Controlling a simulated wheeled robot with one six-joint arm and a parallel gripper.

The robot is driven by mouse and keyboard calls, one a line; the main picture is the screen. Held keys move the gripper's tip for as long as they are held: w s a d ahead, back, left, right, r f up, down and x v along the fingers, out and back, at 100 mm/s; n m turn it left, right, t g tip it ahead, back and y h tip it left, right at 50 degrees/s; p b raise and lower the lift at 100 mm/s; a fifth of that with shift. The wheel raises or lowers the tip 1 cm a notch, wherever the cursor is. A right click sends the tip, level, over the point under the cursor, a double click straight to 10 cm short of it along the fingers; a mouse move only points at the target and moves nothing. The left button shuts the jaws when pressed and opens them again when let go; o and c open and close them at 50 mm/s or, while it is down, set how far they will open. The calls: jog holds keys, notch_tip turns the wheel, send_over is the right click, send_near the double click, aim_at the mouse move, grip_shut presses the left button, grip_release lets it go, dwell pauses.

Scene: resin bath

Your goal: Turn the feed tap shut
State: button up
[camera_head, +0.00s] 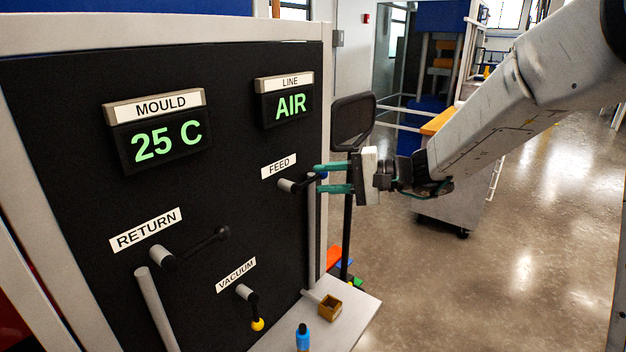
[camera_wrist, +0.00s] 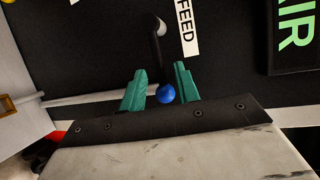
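The feed tap (camera_head: 287,186) sits on the black panel under the FEED label (camera_head: 279,166). Its dark lever points right and slightly up in the head view and ends in a blue knob, clearest in the wrist view (camera_wrist: 165,93). My gripper (camera_head: 318,178) has its two teal fingers on either side of the lever's knob end. In the wrist view the fingers (camera_wrist: 161,80) stand apart with the knob between them and a gap visible on its left, so the gripper looks open. The LINE display (camera_head: 290,105) reads AIR.
The return tap (camera_head: 160,255) with a black knob and the vacuum tap (camera_head: 243,291) with a yellow knob are lower on the panel. The MOULD display (camera_head: 160,140) reads 25 C. A blue bottle (camera_head: 302,338) and small brown box (camera_head: 329,306) stand below. A grey pipe runs below the feed tap.

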aim_at(316, 179)
jog(key=shift+x, duration=1.8)
jog(key=shift+c, duration=0.3)
grip_shut()
